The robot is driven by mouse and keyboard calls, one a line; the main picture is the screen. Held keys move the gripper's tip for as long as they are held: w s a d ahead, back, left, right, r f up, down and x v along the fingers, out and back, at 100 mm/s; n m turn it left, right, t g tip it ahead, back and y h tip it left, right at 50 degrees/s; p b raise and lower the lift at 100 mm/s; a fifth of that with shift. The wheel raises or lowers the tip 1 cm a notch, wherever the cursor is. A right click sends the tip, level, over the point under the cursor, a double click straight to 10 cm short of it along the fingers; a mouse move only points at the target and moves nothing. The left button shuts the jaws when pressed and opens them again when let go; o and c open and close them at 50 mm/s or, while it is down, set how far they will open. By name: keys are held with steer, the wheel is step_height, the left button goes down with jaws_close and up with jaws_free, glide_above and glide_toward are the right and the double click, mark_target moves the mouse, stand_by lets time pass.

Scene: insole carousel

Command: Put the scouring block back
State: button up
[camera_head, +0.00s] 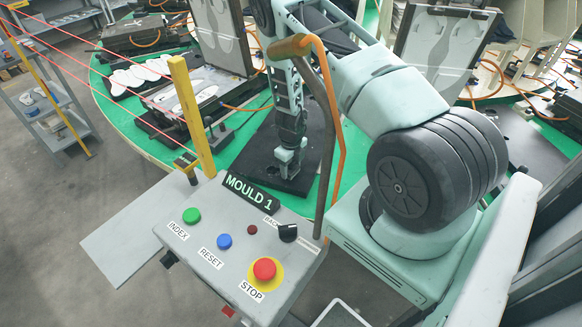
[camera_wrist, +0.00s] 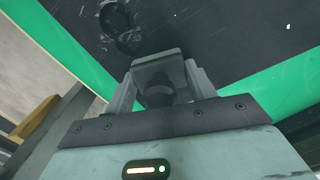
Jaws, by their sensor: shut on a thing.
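My gripper (camera_head: 289,163) points down over a dark flat plate on the green carousel, in the middle of the head view. In the wrist view my gripper (camera_wrist: 160,92) is shut on a grey block, which I take for the scouring block (camera_wrist: 157,68). The block sits between the two fingers, and its underside is hidden. The dark plate (camera_wrist: 225,45) fills the area beyond it in the wrist view; it also shows in the head view (camera_head: 262,160). I cannot tell whether the block touches the plate.
The control box (camera_head: 240,245) with INDEX, RESET and STOP buttons stands in front, with a yellow post (camera_head: 192,115) and a bent orange-and-grey rail (camera_head: 325,110) nearby. Open moulds (camera_head: 222,35) stand behind on the green carousel (camera_head: 110,75). A shelf rack (camera_head: 45,105) is at left.

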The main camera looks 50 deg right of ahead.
steer(key=o, duration=1.1)
step_height(320, 180, up, 12)
steer(key=p, duration=0.9)
steer(key=shift+r, duration=0.15)
